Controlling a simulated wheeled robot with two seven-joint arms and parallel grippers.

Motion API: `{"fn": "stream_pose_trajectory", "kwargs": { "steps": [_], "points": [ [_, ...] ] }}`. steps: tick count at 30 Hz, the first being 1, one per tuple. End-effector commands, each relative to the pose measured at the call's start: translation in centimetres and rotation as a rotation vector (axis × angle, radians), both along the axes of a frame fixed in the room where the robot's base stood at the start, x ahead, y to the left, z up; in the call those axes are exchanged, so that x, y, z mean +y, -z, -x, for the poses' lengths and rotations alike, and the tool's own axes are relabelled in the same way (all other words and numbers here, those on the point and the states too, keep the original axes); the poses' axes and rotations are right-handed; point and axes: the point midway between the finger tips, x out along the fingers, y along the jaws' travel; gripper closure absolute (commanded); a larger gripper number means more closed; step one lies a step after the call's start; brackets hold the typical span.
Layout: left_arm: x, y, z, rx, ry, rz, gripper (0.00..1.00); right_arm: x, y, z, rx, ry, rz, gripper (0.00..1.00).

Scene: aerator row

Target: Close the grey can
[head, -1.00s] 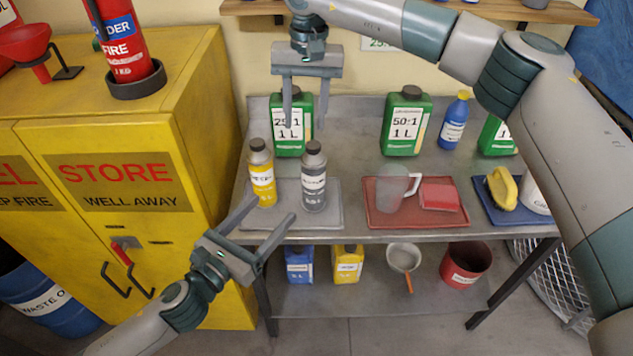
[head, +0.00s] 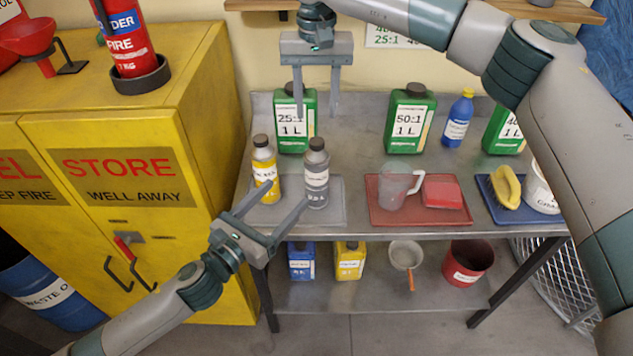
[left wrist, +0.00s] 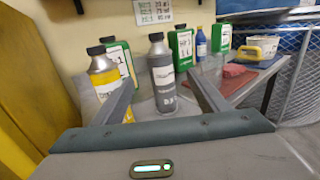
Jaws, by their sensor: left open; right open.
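The grey can (head: 316,182) stands upright on a grey tray (head: 334,212) at the left of the bench, and also shows in the left wrist view (left wrist: 162,80). A dark cap sits on its top; I cannot tell whether it is tight. My left gripper (head: 287,196) is open and empty, low in front of the can. In the left wrist view its fingers (left wrist: 160,88) point toward the can, one to each side in the picture. My right gripper (head: 317,114) is open and empty, above and behind the can in the picture, in front of the green 25:1 jug (head: 289,137).
A yellow can (head: 265,172) stands close left of the grey can. A red tray (head: 388,218) with a clear jug (head: 392,190) and red sponge (head: 441,195) lies to the right. The yellow cabinet (head: 150,230) borders the left. The bench between the trays and jugs is clear.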

Motion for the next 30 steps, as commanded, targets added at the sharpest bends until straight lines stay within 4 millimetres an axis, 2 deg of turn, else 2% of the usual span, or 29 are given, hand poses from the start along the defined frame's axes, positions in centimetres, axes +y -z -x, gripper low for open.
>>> {"fn": "stream_pose_trajectory", "kwargs": {
  "steps": [21,30],
  "points": [
    [-6.5,0.0,-9.6,0.001,0.0,0.002,0.32,0.0,0.0,0.0,0.0,0.0,0.0,0.57],
    [-7.8,0.0,-11.5,0.001,0.0,0.0,0.32,0.0,0.0,0.0,0.0,0.0,0.0,0.57]
  ]
}}
